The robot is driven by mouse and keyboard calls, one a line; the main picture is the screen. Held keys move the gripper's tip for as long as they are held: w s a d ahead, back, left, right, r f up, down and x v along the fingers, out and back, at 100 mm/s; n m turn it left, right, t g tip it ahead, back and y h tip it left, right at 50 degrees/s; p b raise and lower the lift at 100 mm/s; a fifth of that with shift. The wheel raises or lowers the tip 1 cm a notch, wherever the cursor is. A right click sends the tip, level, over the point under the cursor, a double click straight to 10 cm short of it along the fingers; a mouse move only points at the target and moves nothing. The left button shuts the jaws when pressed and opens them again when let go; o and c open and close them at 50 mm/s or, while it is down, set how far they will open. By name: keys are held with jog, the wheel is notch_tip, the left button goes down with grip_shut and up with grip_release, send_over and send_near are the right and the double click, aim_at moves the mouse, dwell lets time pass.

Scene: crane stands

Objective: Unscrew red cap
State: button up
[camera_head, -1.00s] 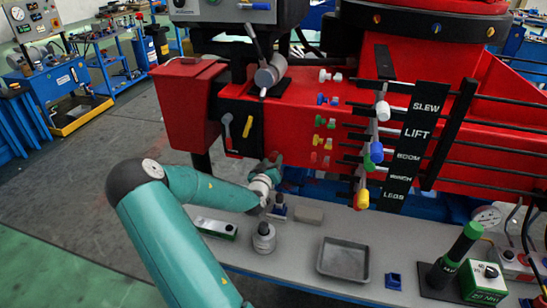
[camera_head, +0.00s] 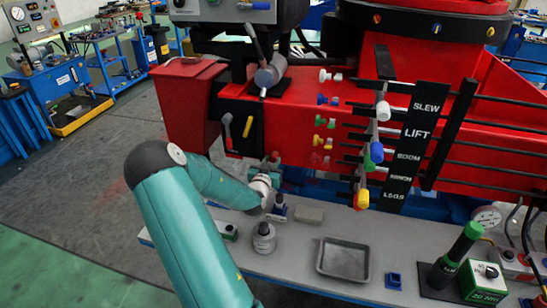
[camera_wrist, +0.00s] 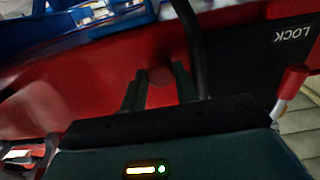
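In the wrist view a dark red round knob-like piece (camera_wrist: 160,77), which looks like the red cap, stands out from the red panel between the fingers of my gripper (camera_wrist: 158,82). The fingers are apart, with gaps seeming to show on both sides of the round piece. In the head view my gripper (camera_head: 274,159) is small and partly hidden behind my wrist, close to the lower front of the red crane body (camera_head: 285,135). Small red fittings (camera_head: 321,158) also show on the crane, right of my gripper; I cannot tell whether one is the same piece.
Levers (camera_head: 378,150) stand out beside the label board (camera_head: 415,140).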

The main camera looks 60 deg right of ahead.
grip_shut()
jog(key=shift+a, duration=0.1)
jog(key=n, duration=0.3)
jog(key=shift+n, duration=1.1)
jog(key=n, duration=0.4)
jog(key=shift+a, duration=0.1)
jog(key=shift+s, duration=0.1)
